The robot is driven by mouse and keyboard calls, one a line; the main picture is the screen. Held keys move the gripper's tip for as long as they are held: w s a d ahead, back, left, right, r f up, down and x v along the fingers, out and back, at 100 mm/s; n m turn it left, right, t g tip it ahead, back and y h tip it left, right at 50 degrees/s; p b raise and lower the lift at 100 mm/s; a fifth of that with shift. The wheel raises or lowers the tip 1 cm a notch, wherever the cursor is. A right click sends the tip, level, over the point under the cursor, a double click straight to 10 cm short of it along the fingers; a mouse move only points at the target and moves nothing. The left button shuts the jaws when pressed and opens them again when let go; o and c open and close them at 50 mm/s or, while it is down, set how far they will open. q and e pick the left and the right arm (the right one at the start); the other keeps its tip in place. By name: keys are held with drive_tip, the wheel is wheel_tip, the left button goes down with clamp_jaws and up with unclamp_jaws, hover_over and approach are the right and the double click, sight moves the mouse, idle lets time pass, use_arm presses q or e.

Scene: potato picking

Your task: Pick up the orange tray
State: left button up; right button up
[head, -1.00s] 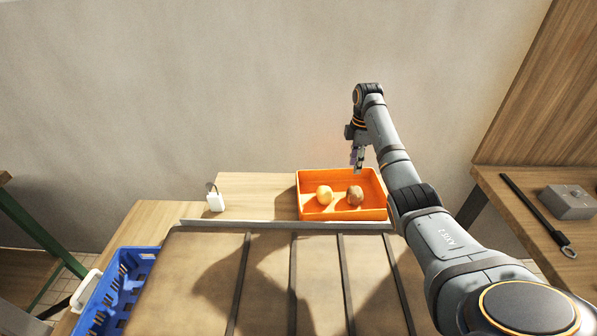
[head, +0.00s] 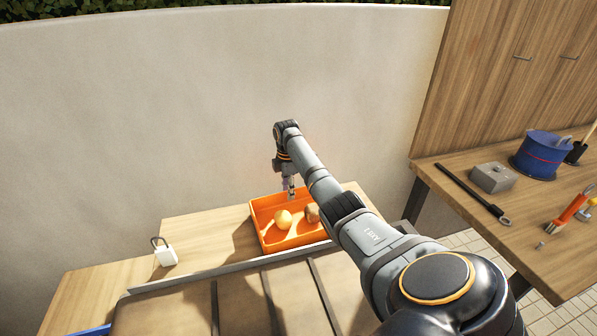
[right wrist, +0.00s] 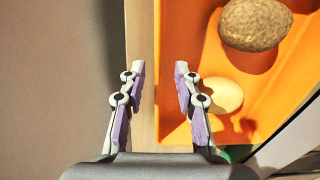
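The orange tray (head: 268,242) sits on the wooden table against the wall. It holds a pale yellow potato (head: 283,219) and a brown potato (head: 312,213). My right gripper (head: 291,194) hangs over the tray's far edge in the head view. In the right wrist view the right gripper (right wrist: 160,75) is open and empty. Its fingers stand on both sides of the tray's edge (right wrist: 160,100) as seen from above. The yellow potato (right wrist: 222,95) and brown potato (right wrist: 256,24) lie to the right of the fingers there. My left gripper is not in view.
A white padlock-like object (head: 166,256) stands left of the tray on the wooden table (head: 200,228). A conveyor-like surface (head: 185,312) with dark strips lies in front. A side bench (head: 445,165) at right carries tools and a blue drum (head: 541,154).

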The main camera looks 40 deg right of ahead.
sight(289, 202)
wheel_tip(289, 202, down, 3)
drive_tip(key=shift+w+r, duration=0.1)
drive_tip(key=shift+f, duration=0.4)
drive_tip(key=c, duration=0.6)
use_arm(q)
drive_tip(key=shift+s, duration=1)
use_arm(e)
clamp_jaws()
drive_tip(key=shift+r, duration=0.1)
